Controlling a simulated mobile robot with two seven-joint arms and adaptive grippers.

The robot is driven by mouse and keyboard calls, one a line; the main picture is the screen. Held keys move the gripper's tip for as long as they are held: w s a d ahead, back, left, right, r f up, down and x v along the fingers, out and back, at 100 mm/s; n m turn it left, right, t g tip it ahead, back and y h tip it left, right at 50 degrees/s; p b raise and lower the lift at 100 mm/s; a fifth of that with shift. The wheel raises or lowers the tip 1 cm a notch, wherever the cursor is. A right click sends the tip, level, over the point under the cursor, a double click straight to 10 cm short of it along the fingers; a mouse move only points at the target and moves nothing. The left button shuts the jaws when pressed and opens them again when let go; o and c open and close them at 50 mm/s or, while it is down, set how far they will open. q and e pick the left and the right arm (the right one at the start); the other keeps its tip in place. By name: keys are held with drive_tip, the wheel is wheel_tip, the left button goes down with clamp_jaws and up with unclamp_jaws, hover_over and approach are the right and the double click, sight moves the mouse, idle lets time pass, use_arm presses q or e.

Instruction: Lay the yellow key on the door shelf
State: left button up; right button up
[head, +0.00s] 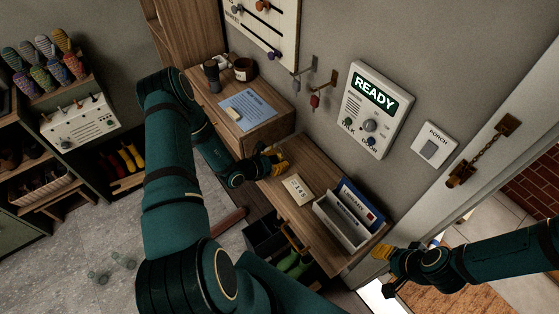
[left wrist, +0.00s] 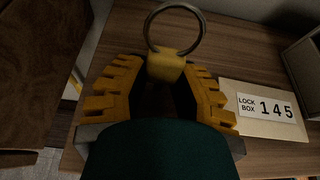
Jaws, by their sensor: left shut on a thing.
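My left gripper (head: 273,161) is shut on the yellow key, above the rear left part of the wooden door shelf (head: 305,226). In the left wrist view the key's yellow head (left wrist: 165,66) and metal ring (left wrist: 175,27) show between the yellow fingers of the left gripper (left wrist: 162,88). The rest of the key is hidden, and I cannot tell whether it touches the wood. My right gripper (head: 388,267) is off the shelf's right end, its fingers apart and nothing seen between them.
A lock box card (head: 297,190) lies on the shelf, also in the left wrist view (left wrist: 262,112). A letter rack (head: 342,222) stands at its right end. A higher wooden cabinet (head: 265,125) adjoins on the left. Bare wood shows around the card and along the front.

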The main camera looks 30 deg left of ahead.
use_arm(q)
drive_tip(key=shift+f, duration=0.2)
drive_tip(key=o, duration=0.8)
drive_tip(key=shift+r, duration=0.1)
